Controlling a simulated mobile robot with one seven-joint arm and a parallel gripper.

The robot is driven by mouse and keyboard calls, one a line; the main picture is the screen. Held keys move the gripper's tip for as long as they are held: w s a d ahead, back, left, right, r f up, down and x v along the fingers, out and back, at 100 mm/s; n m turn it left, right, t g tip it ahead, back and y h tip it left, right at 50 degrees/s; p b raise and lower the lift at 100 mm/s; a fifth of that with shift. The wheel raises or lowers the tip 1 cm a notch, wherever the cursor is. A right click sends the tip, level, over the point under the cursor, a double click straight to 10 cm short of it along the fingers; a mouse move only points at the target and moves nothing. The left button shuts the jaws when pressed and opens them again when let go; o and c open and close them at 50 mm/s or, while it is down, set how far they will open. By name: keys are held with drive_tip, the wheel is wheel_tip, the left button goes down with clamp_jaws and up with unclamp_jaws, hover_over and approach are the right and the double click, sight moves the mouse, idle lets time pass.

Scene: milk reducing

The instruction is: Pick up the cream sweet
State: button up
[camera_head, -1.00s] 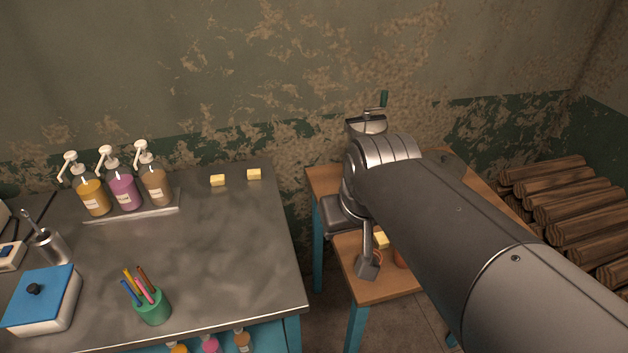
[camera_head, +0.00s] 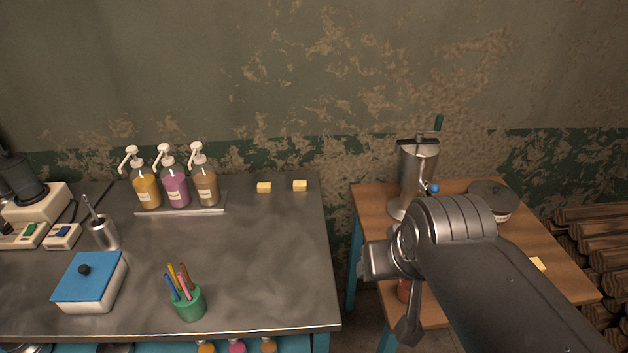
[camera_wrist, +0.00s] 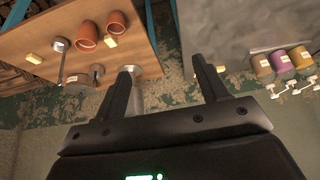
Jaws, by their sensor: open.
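Several small pale-yellow blocks could be the cream sweet; I cannot tell which one is meant. Two lie near the back right of the metal table, a left block (camera_head: 264,187) and a right block (camera_head: 300,185). Another block (camera_head: 538,263) lies on the wooden table at right, partly behind my arm. The wrist view shows a block (camera_wrist: 34,57) and another block (camera_wrist: 117,27) on the wooden table, and a block (camera_wrist: 221,68) beside the right finger. My gripper (camera_wrist: 163,70) is open with nothing between its fingers. In the head view its fingers are not clear.
The metal table (camera_head: 250,260) carries pump bottles (camera_head: 176,188), a green pen cup (camera_head: 188,303) and a blue-lidded box (camera_head: 90,281). A gap separates the tables. Clay pots (camera_wrist: 117,22) show in the wrist view.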

drive_tip(key=w+a+f+m+t+y, duration=0.15)
drive_tip(key=w+a+m, duration=0.3)
drive_tip(key=w, duration=0.55)
drive_tip(key=w+a+f+m+t, duration=0.25)
drive_tip(key=w+m, duration=0.35)
drive_tip(key=w, duration=0.4)
drive_tip(key=w+a+f+m+t+y, duration=0.1)
drive_tip(key=w+a+m, duration=0.45)
drive_tip(key=w, duration=0.35)
drive_tip(key=w+a+f+m+t, duration=0.2)
drive_tip(key=w+f+m, duration=0.4)
drive_tip(key=w+m, duration=0.25)
drive_tip(key=m+h, duration=0.4)
drive_tip(key=m, duration=0.8)
approach(299, 186)
drive_tip(key=shift+s+r+t, duration=0.15)
drive_tip(key=shift+s+t, duration=0.25)
drive_tip(key=shift+s, duration=0.05)
drive_tip(key=shift+w+d+f+m, duration=0.1)
drive_tip(key=shift+w+f+m, duration=0.25)
drive_tip(key=shift+f+m, duration=0.1)
drive_tip(key=x, duration=1)
drive_tip(key=shift+w+f, duration=0.1)
drive_tip(key=shift+c, duration=0.6)
